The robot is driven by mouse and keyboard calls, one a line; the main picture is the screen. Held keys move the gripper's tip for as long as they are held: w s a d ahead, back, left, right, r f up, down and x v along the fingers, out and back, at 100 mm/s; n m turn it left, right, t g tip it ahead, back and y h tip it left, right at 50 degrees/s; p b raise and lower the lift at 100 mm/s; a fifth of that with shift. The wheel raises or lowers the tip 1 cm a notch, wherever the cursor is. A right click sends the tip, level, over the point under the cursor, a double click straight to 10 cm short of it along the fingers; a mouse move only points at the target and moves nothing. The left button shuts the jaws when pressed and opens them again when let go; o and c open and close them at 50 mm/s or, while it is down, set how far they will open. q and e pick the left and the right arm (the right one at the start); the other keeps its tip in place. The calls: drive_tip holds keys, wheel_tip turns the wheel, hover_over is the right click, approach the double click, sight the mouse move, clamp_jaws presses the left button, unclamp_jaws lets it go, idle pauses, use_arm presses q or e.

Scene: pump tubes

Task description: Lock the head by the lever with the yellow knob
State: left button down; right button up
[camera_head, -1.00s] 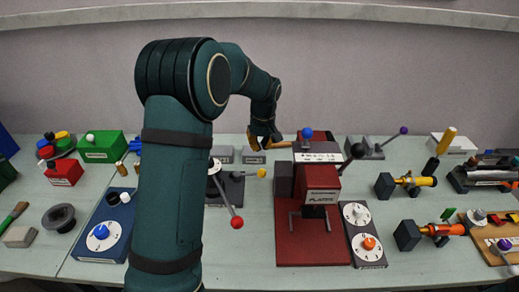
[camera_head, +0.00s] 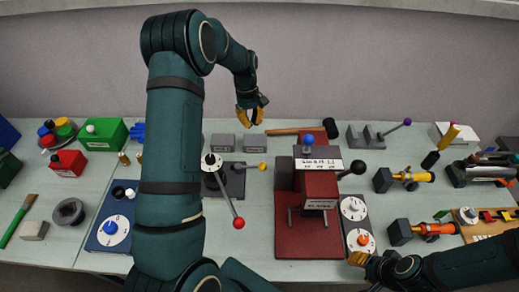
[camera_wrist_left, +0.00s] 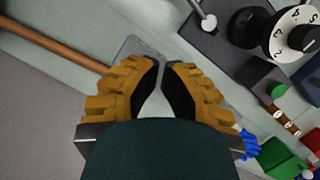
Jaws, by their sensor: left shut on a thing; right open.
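The lever with the yellow knob (camera_head: 262,167) sticks out to the right from a dark base plate (camera_head: 236,184) with a white dial, left of the red machine. A long rod with a red ball (camera_head: 238,223) also leaves this unit. In the left wrist view the unit's white dial (camera_wrist_left: 298,38) and plate show at top right; the yellow knob is out of frame. My left gripper (camera_head: 250,114) is above the back of the table, clear of the lever, its fingers closed in; what they hold cannot be made out. My right gripper (camera_head: 358,259) is open at front right, its fingers partly visible.
A hammer (camera_head: 298,131) lies at the back beside small grey blocks (camera_head: 222,141). The red machine (camera_head: 318,185) with a black ball handle stands right of the lever. A dial panel (camera_head: 353,210) is close to my right gripper. A blue dial box (camera_head: 107,232) is left.

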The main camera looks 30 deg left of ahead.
sight(251, 167)
use_arm(q)
drive_tip(key=shift+s+r, duration=0.1)
drive_tip(key=shift+s, duration=0.05)
use_arm(e)
drive_tip(key=shift+s+d, duration=0.1)
drive_tip(key=shift+s, duration=0.05)
use_arm(q)
drive_tip(key=x, duration=1)
drive_tip(key=shift+d, duration=0.1)
use_arm(e)
drive_tip(key=shift+r, duration=0.15)
use_arm(q)
drive_tip(key=d, duration=0.1)
drive_tip(key=s, duration=0.1)
drive_tip(key=d+p, duration=0.1)
drive_tip(key=shift+s+d+f, duration=0.3)
drive_tip(key=shift+s+d, duration=0.05)
use_arm(e)
drive_tip(key=shift+r, duration=0.35)
use_arm(q)
drive_tip(key=shift+s+d+f, duration=0.1)
drive_tip(key=shift+d+f, duration=0.05)
drive_tip(key=shift+d, duration=0.1)
